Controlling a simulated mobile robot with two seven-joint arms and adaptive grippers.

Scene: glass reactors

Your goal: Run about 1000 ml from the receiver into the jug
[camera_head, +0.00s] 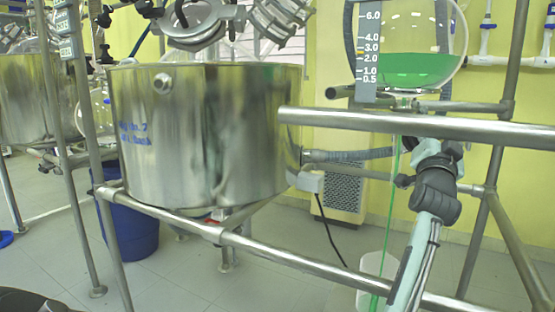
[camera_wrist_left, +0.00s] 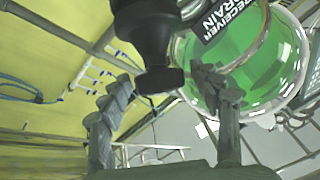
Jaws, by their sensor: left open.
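In the left wrist view, the receiver (camera_wrist_left: 245,60) bears a black "RECEIVER DRAIN" label (camera_wrist_left: 225,15). A black drain handle (camera_wrist_left: 150,35) reaches between the spread fingers of my left gripper (camera_wrist_left: 160,112), which is open; contact cannot be told. My right gripper is not in view.
A large steel vessel (camera_head: 205,135) stands left of centre on a tubular frame. A steel rail (camera_head: 420,128) crosses below the receiver, and another (camera_head: 270,252) runs low in front. A blue bin (camera_head: 132,228) stands on the floor behind.

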